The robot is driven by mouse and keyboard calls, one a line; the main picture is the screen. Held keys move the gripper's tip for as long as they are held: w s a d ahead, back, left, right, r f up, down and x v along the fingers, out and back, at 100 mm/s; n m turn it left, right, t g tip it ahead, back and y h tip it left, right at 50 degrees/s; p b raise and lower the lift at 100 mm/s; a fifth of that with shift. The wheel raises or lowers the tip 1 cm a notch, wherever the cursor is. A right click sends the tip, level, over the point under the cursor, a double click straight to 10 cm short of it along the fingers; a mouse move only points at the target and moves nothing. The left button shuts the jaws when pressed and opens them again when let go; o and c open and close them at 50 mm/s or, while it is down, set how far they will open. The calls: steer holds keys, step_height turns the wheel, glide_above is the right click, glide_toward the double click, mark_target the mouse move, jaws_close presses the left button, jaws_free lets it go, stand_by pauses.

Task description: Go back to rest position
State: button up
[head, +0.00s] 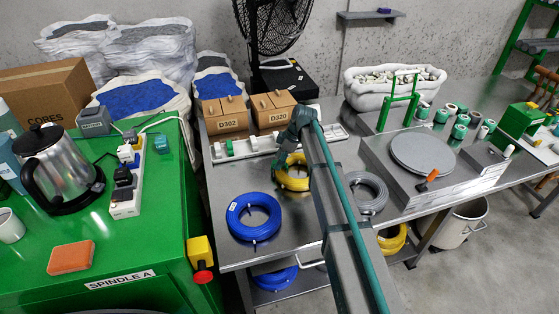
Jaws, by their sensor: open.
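My arm reaches up from the bottom right over the metal table (225,253). My gripper (278,168) points down at the left edge of the yellow cable coil (297,184). Its fingers are small and partly hidden by its own body; it is open and no cable shows lifted in it. I cannot tell whether it touches the yellow coil. The blue cable coil (262,233) lies flat on the table, nearer and to the left, apart from my gripper.
A grey coil (379,203) lies right of my arm. Behind are a white rail (256,144) and cardboard bins D302 (225,119) and D320 (273,114). A green bench with a kettle (55,160) stands left, a round grey plate (422,153) right. The table's front left is clear.

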steer(key=shift+r+p, duration=1.25)
steer(key=shift+r, duration=1.95)
